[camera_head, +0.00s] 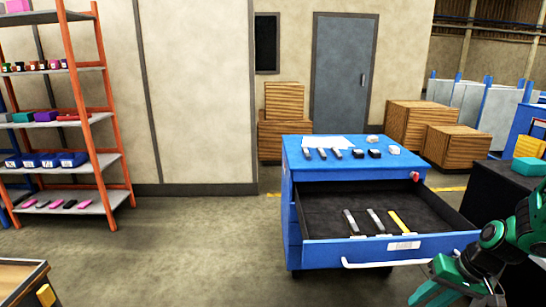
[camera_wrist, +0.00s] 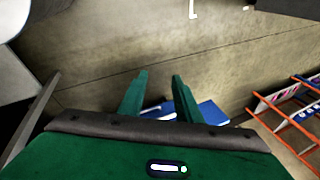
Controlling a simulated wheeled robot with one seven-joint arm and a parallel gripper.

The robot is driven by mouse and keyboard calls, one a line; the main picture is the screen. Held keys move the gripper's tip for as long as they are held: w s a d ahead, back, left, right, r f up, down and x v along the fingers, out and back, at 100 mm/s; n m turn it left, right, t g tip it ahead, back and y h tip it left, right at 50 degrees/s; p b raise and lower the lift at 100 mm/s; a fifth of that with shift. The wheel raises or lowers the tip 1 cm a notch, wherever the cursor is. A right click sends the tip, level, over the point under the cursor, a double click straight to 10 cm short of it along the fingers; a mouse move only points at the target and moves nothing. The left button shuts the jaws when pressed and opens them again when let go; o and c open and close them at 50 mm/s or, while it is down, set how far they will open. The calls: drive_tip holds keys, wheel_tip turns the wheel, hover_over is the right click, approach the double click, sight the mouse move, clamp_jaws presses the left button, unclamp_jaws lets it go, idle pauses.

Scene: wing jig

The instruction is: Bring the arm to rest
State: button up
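My green arm (camera_head: 495,235) reaches in from the lower right of the head view, in front of the right side of the blue tool cabinet (camera_head: 310,251). Its lower end is cut off by the bottom edge. In the wrist view my gripper (camera_wrist: 157,78) shows two green fingers standing apart with nothing between them. A blue surface (camera_wrist: 210,112) shows behind and beyond the fingers; I cannot tell for certain what it is.
The cabinet's top drawer (camera_head: 402,245) is open, with several tools inside. Small tools and parts lie on its top. An orange shelf rack (camera_head: 82,100) stands left, wooden crates (camera_head: 455,146) behind right. A black table (camera_head: 495,185) is beside the arm. Floor left of the cabinet is clear.

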drive_tip(key=s+d+r+m+g+h, duration=0.1)
drive_tip(key=s+r, duration=0.6)
drive_tip(key=s, duration=0.3)
drive_tip(key=s+d+r+m+g+h, duration=0.1)
drive_tip(key=s+r+m+h, duration=0.1)
drive_tip(key=s+r, duration=0.5)
drive_tip(key=s, duration=0.2)
drive_tip(key=shift+s+g, duration=0.4)
drive_tip(key=shift+r, duration=0.1)
drive_tip(key=shift+w+f, duration=0.25)
drive_tip(key=shift+w, duration=0.35)
drive_tip(key=shift+s, duration=0.1)
